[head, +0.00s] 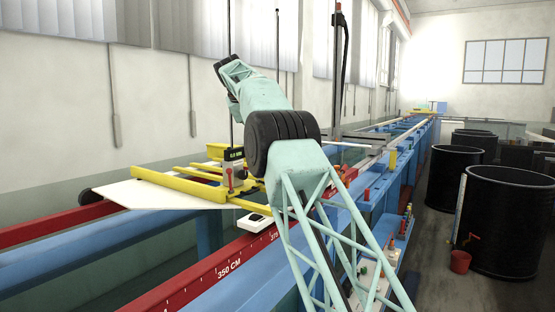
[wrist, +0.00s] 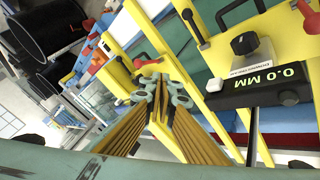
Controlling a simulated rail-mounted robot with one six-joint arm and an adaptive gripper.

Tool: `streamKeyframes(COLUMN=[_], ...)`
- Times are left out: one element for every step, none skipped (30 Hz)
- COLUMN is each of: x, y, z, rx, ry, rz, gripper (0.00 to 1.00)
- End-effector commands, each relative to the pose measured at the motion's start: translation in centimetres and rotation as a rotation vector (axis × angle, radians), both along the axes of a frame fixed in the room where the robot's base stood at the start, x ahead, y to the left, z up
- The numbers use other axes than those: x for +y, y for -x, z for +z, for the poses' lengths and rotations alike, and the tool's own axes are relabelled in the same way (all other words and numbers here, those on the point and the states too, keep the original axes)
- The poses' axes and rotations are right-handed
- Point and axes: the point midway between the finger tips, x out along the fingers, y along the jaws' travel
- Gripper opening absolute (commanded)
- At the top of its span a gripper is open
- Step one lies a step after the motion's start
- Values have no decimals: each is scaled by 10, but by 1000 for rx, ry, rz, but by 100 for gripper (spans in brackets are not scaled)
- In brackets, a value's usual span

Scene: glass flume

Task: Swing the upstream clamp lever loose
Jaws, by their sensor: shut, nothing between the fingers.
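In the wrist view my gripper (wrist: 161,90) is shut and empty, its fingertips close together over a yellow carriage frame. A red-handled lever (wrist: 147,62) sits just beyond the tips; I cannot tell if they touch it. A second red-handled lever (wrist: 308,16) is at the upper right, and a black-knobbed lever (wrist: 189,17) stands between. I cannot tell which lever is the upstream one. In the head view the yellow carriage (head: 165,186) lies across the flume rails. A red knob (head: 229,171) shows on it; my arm hides the gripper.
A gauge (wrist: 275,87) reading 0.0 MM is mounted right of the fingers, with a dark knob (wrist: 244,44) above it. A white board (head: 130,192) lies under the carriage. The red scaled rail (head: 205,280) runs alongside. Black bins (head: 502,220) stand on the floor at right.

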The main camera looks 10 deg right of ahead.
Motion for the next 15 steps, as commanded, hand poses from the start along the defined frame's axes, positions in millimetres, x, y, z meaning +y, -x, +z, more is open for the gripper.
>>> streamKeyframes(x=[0, 0, -1, -1, -2, -2, -3, -4, -5, -6, -7, -8, -10, -11, -13], y=[0, 0, -1, -1, -2, -3, -4, -5, -6, -7, -8, -10, -12, -13, -16], z=[-1, -1, -2, -3, -3, -5, -6, -8, -10, -12, -14, -17, -20, -23, -27], rx=[0, 0, 0, 0, 0, 0, 0, 0, 0, 0, 0, 1, 1, 1, 1], ry=[0, 0, 0, 0, 0, 0, 0, 0, 0, 0, 0, 0, 0, 0, 0], rz=[0, 0, 0, 0, 0, 0, 0, 0, 0, 0, 0, 0, 0, 0, 0], gripper=[0, 0, 0, 0, 0, 0, 0, 0, 0, 0, 0, 0, 0, 0, 0])
